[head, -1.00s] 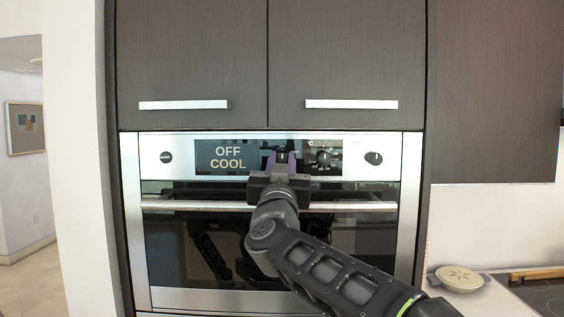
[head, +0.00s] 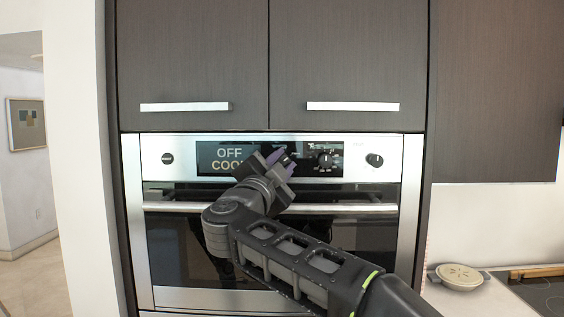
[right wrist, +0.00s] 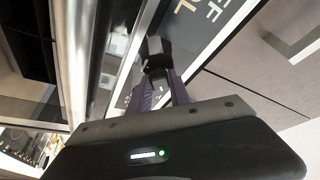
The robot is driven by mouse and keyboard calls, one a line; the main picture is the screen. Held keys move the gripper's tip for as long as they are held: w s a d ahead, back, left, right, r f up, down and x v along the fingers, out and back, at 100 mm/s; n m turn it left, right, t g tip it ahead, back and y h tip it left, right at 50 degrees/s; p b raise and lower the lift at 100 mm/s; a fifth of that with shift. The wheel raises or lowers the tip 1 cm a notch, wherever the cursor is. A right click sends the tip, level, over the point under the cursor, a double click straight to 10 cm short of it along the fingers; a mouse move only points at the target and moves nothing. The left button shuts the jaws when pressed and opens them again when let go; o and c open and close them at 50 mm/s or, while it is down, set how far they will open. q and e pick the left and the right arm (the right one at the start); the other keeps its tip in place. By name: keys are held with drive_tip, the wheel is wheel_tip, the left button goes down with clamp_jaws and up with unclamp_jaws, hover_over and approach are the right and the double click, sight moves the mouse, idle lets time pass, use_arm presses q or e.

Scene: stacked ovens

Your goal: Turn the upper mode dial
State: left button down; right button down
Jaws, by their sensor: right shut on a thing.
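The oven's control panel has a black display reading "OFF" and "COOL" (head: 225,153), its lower text partly covered by my gripper. My right gripper (head: 277,160), with purple fingers, is at the panel just right of this text, tilted over to the right. In the right wrist view its purple fingers (right wrist: 160,92) are shut on a dark mode dial (right wrist: 156,58). The dial is mostly hidden in the head view. My left gripper is not in view.
The oven door handle (head: 330,208) runs just below, behind my right arm. Cabinets with bar handles (head: 352,106) are above. A pie dish (head: 459,276) stands on the counter at right.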

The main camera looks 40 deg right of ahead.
drive_tip(key=shift+m+g, duration=0.5)
drive_tip(key=shift+m, duration=0.6)
drive_tip(key=c, duration=1.2)
unclamp_jaws()
